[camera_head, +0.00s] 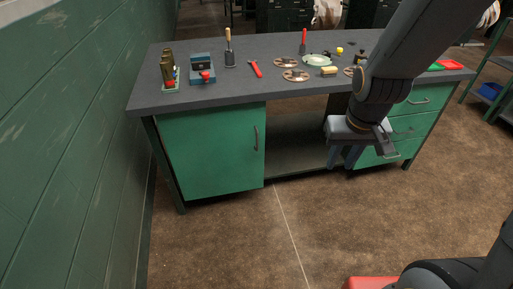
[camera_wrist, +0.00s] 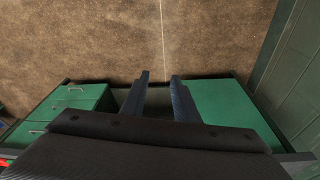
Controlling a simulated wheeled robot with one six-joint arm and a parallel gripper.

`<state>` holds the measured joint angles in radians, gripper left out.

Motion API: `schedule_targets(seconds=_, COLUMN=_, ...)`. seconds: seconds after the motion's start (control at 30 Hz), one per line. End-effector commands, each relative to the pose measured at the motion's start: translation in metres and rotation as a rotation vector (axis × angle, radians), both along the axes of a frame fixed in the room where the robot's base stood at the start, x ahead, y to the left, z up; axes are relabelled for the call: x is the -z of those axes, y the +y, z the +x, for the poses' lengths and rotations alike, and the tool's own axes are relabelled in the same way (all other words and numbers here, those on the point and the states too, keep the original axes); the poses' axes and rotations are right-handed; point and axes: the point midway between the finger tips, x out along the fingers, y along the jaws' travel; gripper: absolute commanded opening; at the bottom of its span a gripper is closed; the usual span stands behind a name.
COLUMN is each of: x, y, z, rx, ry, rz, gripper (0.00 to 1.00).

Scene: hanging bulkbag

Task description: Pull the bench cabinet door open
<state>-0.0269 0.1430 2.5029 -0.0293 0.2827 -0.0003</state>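The green bench cabinet door (camera_head: 208,152) is on the left of the workbench and looks shut. Its dark vertical handle (camera_head: 256,138) is near the door's right edge. My gripper (camera_head: 341,166) is to the right of the door and handle, by the bench's open middle bay, with its fingers pointing down. In the wrist view my gripper's two fingers (camera_wrist: 159,76) stand apart with nothing between them. A plain green panel, apparently the cabinet (camera_wrist: 232,105), is right of the fingers there; I cannot make out the handle in that view.
The grey benchtop (camera_head: 270,88) carries tools, discs and a small vise (camera_head: 202,70). Green drawers (camera_head: 412,125) are at the bench's right. A green wall (camera_head: 70,140) stands close on the left. The brown floor (camera_head: 230,235) before the door is clear.

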Motion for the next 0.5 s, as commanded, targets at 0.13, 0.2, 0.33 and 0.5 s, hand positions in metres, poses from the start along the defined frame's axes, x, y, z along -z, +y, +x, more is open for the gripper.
schedule_targets(seconds=0.13, x=0.073, y=0.019, z=0.094, rx=-0.077, ry=-0.213, rz=0.004, gripper=0.28)
schedule_targets(seconds=0.2, x=0.098, y=0.033, z=0.136, rx=-0.115, ry=-0.325, rz=0.016, gripper=0.28)
schedule_targets(seconds=0.33, x=0.143, y=0.063, z=0.202, rx=-0.186, ry=-0.531, rz=0.052, gripper=0.28)
schedule_targets(seconds=0.5, x=0.196, y=0.11, z=0.264, rx=-0.269, ry=-0.799, rz=0.129, gripper=0.28)
